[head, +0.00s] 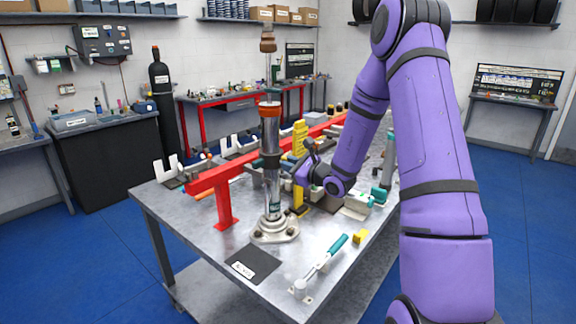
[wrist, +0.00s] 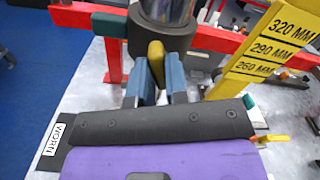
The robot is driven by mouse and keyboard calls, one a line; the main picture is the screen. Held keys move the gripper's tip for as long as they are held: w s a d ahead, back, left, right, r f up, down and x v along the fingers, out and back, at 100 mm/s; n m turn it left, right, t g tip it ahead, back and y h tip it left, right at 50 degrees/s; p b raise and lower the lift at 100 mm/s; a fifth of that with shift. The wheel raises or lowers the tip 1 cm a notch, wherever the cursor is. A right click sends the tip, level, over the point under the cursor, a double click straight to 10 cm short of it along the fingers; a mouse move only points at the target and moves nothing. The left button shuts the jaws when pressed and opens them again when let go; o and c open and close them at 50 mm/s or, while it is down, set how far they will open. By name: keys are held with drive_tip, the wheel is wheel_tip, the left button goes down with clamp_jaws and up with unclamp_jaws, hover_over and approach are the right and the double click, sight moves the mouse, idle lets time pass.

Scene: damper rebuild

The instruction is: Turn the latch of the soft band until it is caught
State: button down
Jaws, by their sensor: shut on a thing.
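The damper (head: 270,185) stands upright in a round metal base (head: 274,232) on the bench, with an orange collar near its top. The soft band (head: 268,161) is a dark collar around the damper's tube; it also shows at the top of the wrist view (wrist: 158,38). The band's latch (wrist: 156,58) is a short mustard-yellow tab on its near side. My gripper (wrist: 157,80) is shut on this tab, with one blue finger on each side. In the head view my gripper (head: 299,172) is right beside the tube at band height. The band's far side is hidden.
A yellow height gauge (wrist: 268,50) marked 320, 290 and 260 MM stands close to the right of my gripper. A red rail (wrist: 88,17) runs behind the damper. A black mat (head: 252,264) and a teal-handled lever (head: 325,262) lie at the bench front.

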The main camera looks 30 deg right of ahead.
idle(0.3)
drive_tip(key=m, duration=0.3)
drive_tip(key=shift+m, duration=0.4)
drive_tip(key=c, duration=1.6)
unclamp_jaws()
drive_tip(key=shift+m, duration=0.3)
drive_tip(key=o, duration=0.6)
drive_tip(key=v, duration=0.7)
